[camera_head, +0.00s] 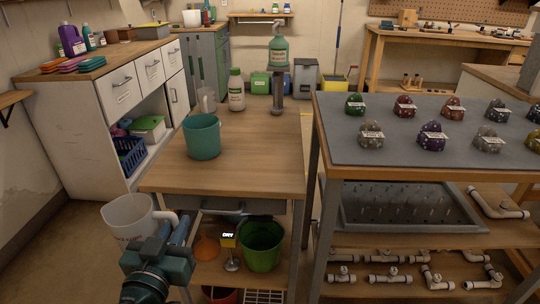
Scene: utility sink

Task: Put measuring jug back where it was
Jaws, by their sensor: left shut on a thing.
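The measuring jug (128,219) is a whitish, translucent jug with dark print on its side. It is at the lower left of the head view, off the near left corner of the wooden table (250,170). My left gripper (182,228) is shut on the jug at its handle, on the jug's right side. The jug looks roughly upright, and its lower part is partly covered by my arm. My right gripper is not in view.
The table's near part is clear. A green bucket (261,246) stands on the lower shelf. A bench with several rocks (404,107) is at right.

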